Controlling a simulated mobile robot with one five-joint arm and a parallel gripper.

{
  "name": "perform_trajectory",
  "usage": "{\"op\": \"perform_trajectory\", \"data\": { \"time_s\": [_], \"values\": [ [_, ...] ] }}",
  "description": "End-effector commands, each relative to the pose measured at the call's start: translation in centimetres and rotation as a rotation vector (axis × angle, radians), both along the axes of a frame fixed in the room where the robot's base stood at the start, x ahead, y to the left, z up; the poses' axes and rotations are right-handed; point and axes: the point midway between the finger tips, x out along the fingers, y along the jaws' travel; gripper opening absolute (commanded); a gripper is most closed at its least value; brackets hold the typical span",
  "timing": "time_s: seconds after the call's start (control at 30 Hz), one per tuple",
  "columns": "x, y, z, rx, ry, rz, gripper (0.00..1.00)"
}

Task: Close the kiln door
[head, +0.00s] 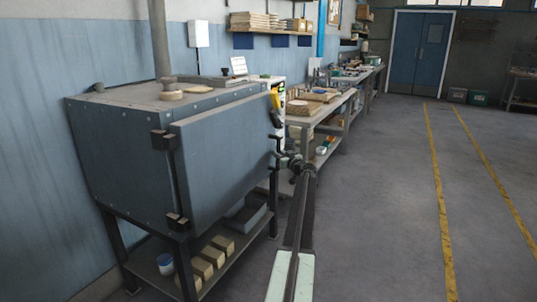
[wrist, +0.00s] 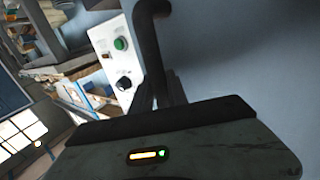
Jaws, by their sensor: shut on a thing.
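The kiln (head: 115,130) is a grey-blue metal box on a dark stand at the left of the head view. Its flat door (head: 225,150) hangs from dark hinges on the left edge and lies close to the kiln front; I cannot tell whether a gap is left. The dark bent door handle (head: 275,118) is at the door's right edge. It also shows in the wrist view (wrist: 148,40), beside the plain door surface (wrist: 240,60). My gripper (head: 281,162) is shut on the handle's lower part; my fingers (wrist: 166,92) are partly hidden by my wrist housing.
A white control panel (wrist: 115,60) with a green button and black knob is beside the handle. Bricks (head: 210,255) and a grey tray (head: 247,215) sit on the shelf below the kiln. Workbenches (head: 325,105) line the wall behind. The floor (head: 390,210) at the right is clear.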

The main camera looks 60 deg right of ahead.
Motion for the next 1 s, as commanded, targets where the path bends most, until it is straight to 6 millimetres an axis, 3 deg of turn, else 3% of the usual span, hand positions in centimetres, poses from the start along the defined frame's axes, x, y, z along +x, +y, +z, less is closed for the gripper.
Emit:
{"op": "perform_trajectory", "data": {
  "time_s": [0.33, 0.37, 0.4, 0.43, 0.83, 1.0],
  "values": [
    [0.5, -0.3, 0.1, 0.002, -0.005, -0.005, 0.0],
    [0.6, -0.3, 0.1, 0.002, -0.005, -0.005, 0.28],
    [0.6, -0.3, 0.1, 0.002, -0.005, -0.004, 0.39],
    [0.6, -0.2, 0.1, 0.002, -0.005, -0.004, 0.41],
    [0.6, 0.1, 0.1, 0.001, -0.003, 0.002, 0.41],
    [-1.0, 1.2, 0.1, 0.001, -0.003, 0.0, 0.41]
  ]
}}
